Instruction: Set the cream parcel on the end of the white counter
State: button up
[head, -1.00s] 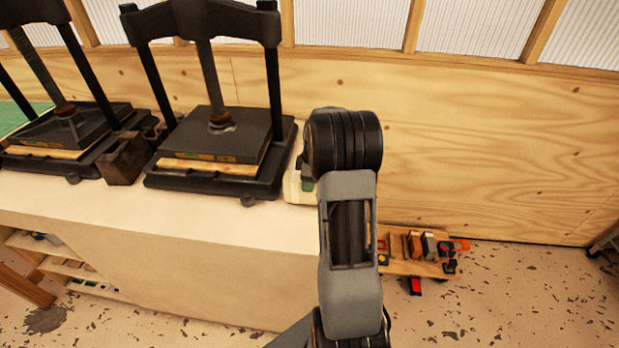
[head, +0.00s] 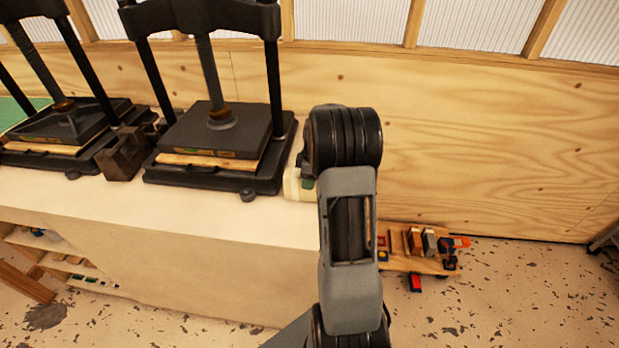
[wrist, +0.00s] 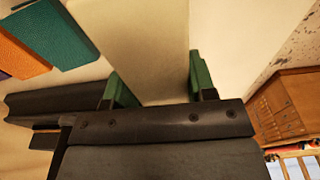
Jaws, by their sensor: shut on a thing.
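The cream parcel (head: 292,186) shows in the head view at the right end of the white counter (head: 110,205), beside the right press. My arm hides most of it. In the wrist view the parcel (wrist: 145,45) is a long pale block between the green fingertips of my gripper (wrist: 160,82), which is shut on it. One green fingertip also shows beside the parcel in the head view. Whether the parcel touches the counter top or hangs just above it, I cannot tell.
Two black presses (head: 215,130) stand on the counter to the left. A wooden tray of tools (head: 415,262) is low at the right. The wrist view shows teal (wrist: 55,32) and orange (wrist: 18,52) blocks and a wooden drawer cabinet (wrist: 285,105).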

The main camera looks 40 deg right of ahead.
jog(key=shift+f, duration=0.2)
jog(key=o, duration=1.5)
jog(key=shift+c, duration=0.2)
notch_tip(320, 180, up, 14)
jog(key=s+d+b, duration=0.1)
jog(key=shift+f+b, duration=0.15)
jog(key=shift+b, duration=0.25)
jog(key=f+m, duration=0.1)
jog(key=s+f+m, duration=0.1)
jog(key=m, duration=0.1)
jog(key=f+m, duration=0.1)
jog(key=m, duration=0.1)
jog(key=shift+s+a, duration=0.1)
jog(key=shift+s, duration=0.15)
jog(key=s+a+r+m+t, duration=0.1)
jog(key=s+a+m, duration=0.1)
jog(key=s+a, duration=0.5)
jog(key=s+a+r+m+t+h, duration=0.1)
jog(key=s+a, duration=0.7)
jog(key=a, duration=0.8)
jog(key=shift+s+a+m+t, duration=0.15)
jog(key=shift+a+m+t, duration=0.1)
jog(key=shift+m+t, duration=0.4)
